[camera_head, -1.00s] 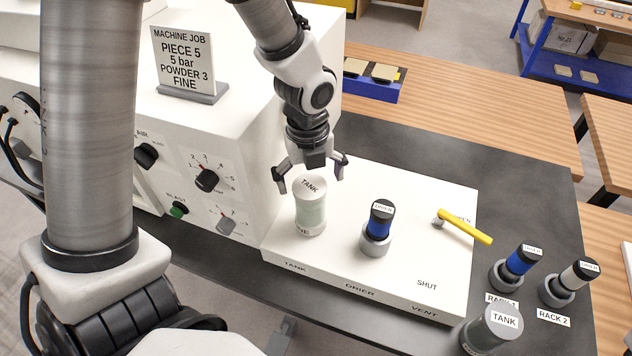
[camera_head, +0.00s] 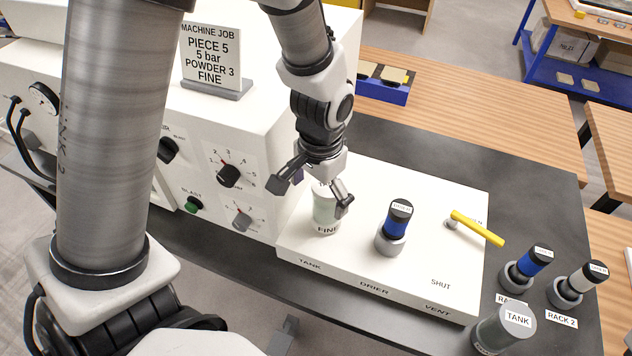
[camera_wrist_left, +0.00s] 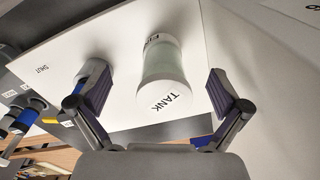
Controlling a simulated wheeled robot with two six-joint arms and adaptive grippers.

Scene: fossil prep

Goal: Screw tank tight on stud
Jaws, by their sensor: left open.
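The tank (camera_head: 325,212), a pale green cylinder with a white cap, stands upright at the TANK position of the white panel (camera_head: 420,281). My left gripper (camera_head: 315,193) is open above the tank, its two fingers apart on either side of the cap. In the left wrist view the tank (camera_wrist_left: 162,75) shows between the open fingers (camera_wrist_left: 160,98), touching neither. Its cap faces the camera with the word TANK. The stud is hidden under the tank. My right gripper does not show.
A blue drier (camera_head: 397,222) stands beside the tank on the panel, with a yellow vent lever (camera_head: 478,229) further right. A second tank (camera_head: 503,330) and two racked driers (camera_head: 527,266) (camera_head: 580,284) stand at the right. The machine box (camera_head: 265,130) is close on the left.

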